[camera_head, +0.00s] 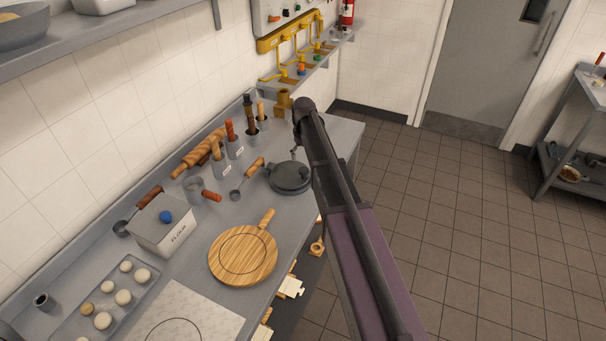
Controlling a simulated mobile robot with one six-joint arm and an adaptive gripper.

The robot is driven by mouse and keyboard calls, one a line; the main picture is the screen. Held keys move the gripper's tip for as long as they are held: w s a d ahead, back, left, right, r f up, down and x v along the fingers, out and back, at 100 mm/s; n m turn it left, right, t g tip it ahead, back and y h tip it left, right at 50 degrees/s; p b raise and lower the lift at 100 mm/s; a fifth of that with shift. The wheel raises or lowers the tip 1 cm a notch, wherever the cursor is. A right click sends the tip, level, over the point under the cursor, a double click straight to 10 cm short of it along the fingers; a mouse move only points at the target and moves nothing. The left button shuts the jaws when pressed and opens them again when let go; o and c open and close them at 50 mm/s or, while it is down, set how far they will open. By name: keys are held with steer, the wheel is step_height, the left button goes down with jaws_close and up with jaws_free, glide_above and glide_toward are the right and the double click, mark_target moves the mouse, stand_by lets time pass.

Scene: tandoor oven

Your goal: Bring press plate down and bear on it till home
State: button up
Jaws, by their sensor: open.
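A dark grey round press (290,177) stands on the steel counter at its right edge, left of my arm. Its round top looks roughly level over the base; whether there is a gap between the two is too small to tell. A small upright part, perhaps its handle or hinge, shows at the far side of the press. My arm runs from the bottom right up to a dark joint just beyond the press and covers some of the space right of it. My gripper cannot be made out; it seems hidden behind the arm.
A round wooden board (243,256), a ladle (237,194), a flour box (164,224) and a tray of dough balls (104,302) lie on the counter. Tool pots (221,170) and a rolling pin (198,153) line the wall. Open tiled floor (470,260) is at right.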

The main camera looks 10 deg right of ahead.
mark_target(303, 169)
steer(key=shift+f+b, duration=3)
steer(key=shift+f, duration=0.35)
jaws_close()
steer(key=r+p, duration=0.2)
steer(key=w+a+r+p, duration=0.1)
steer(key=shift+r, duration=0.15)
steer(key=shift+w+a+r+p, duration=0.15)
steer(key=shift+a+r+p, duration=0.1)
steer(key=shift+r+p, duration=0.25)
steer(key=shift+w+a+r+p, duration=0.15)
steer(key=shift+a+r+p, duration=0.1)
steer(key=shift+r+p, duration=0.25)
steer(key=shift+f, duration=0.1)
